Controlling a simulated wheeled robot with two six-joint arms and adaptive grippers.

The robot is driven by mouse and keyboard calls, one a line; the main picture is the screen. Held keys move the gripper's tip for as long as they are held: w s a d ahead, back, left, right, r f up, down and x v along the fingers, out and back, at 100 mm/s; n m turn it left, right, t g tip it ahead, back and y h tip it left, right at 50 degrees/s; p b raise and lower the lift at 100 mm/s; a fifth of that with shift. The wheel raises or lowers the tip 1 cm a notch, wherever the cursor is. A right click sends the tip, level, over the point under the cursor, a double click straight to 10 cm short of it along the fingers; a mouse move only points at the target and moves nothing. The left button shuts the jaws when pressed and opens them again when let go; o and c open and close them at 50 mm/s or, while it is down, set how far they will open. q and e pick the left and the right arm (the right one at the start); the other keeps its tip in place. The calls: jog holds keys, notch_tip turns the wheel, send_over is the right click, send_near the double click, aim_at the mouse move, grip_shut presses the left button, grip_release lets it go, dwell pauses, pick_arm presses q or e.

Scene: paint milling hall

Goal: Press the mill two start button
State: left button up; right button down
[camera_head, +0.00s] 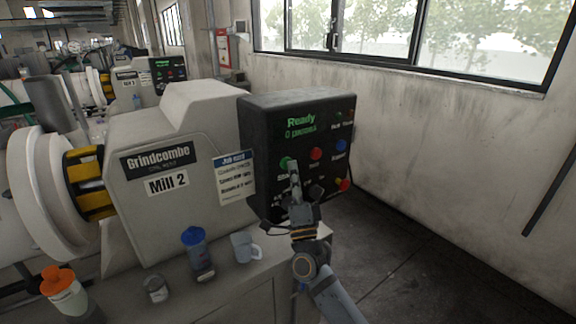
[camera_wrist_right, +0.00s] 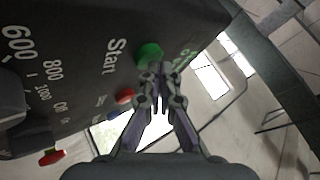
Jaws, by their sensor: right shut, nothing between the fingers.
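The Mill 2 control panel (camera_head: 262,125) is a black box with a green "Ready" display, fixed beside the grey mill labelled "Mill 2" (camera_head: 168,183). Its green start button (camera_head: 284,162) is at the left of the button row, partly hidden by my right gripper (camera_head: 294,168). In the right wrist view the green button (camera_wrist_right: 150,53) has "Start" printed beside it. The shut, empty fingertips (camera_wrist_right: 159,72) are right at the button's edge; I cannot tell whether they touch it. My left gripper is not in view.
A red button (camera_head: 316,154), a blue button (camera_head: 341,146) and a red knob on yellow (camera_head: 343,184) are close by on the panel. A blue-lidded bottle (camera_head: 196,252), a mug (camera_head: 243,247) and an orange-capped bottle (camera_head: 66,293) stand on the ledge below.

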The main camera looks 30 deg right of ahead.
jog(key=shift+w, duration=0.25)
jog(key=shift+s+y, duration=0.2)
jog(key=shift+y, duration=0.1)
jog(key=shift+s+p, duration=0.35)
jog(key=shift+s, duration=0.35)
jog(key=s+p, duration=0.1)
jog(key=s, duration=0.1)
jog(key=s+p, duration=0.1)
jog(key=s, duration=0.2)
jog(key=shift+d, duration=0.2)
dwell(0.8)
